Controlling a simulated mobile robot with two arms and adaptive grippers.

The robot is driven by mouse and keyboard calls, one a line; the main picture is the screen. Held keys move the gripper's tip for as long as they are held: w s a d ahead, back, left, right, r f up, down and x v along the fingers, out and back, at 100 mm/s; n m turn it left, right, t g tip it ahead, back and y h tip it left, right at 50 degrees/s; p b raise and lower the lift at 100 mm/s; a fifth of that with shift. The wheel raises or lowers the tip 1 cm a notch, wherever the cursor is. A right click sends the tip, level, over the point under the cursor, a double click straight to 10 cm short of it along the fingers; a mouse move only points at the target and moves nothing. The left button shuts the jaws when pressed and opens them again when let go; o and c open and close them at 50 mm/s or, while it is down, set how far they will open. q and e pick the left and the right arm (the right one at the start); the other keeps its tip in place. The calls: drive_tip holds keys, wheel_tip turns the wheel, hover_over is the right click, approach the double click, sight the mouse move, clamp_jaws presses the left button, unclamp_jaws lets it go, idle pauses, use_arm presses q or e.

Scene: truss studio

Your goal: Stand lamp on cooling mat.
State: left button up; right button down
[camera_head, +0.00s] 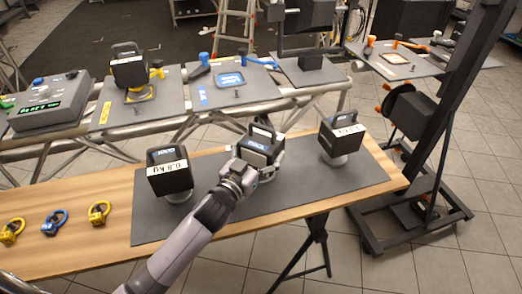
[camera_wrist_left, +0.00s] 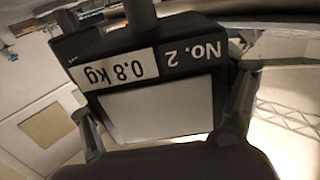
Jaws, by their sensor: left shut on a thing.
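A black box-shaped lamp (camera_head: 261,143) with a top handle is in my left gripper (camera_head: 259,166), over the middle of the dark grey mat (camera_head: 225,214) in the head view. I cannot tell whether its underside touches the mat. In the left wrist view the lamp (camera_wrist_left: 150,95) shows a pale panel and a label "No. 2, 0.8 kg". The left gripper's fingers (camera_wrist_left: 166,116) are closed on its two sides. Two similar lamps stand on the mat, one at left (camera_head: 169,174) and one at right (camera_head: 341,138). My right gripper is not in view.
The mat lies on a wooden table (camera_head: 90,187). Yellow and blue ring-shaped clamps (camera_head: 54,222) lie at the table's left. Behind, a truss bench holds another lamp (camera_head: 129,68) and a grey console (camera_head: 48,102). A black stand (camera_head: 456,120) rises at right.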

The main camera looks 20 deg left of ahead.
use_arm(q)
drive_tip(key=shift+r, duration=0.2)
drive_tip(key=shift+f, duration=0.1)
drive_tip(key=o, duration=1.9)
drive_tip(key=shift+f, duration=0.15)
drive_tip(key=shift+r, duration=0.25)
drive_tip(key=s, duration=0.4)
drive_tip(key=s+a, duration=0.1)
drive_tip(key=s, duration=0.3)
drive_tip(key=s+a+b, duration=0.1)
drive_tip(key=s, duration=0.3)
drive_tip(key=shift+a+f, duration=0.1)
drive_tip(key=shift+a, duration=0.05)
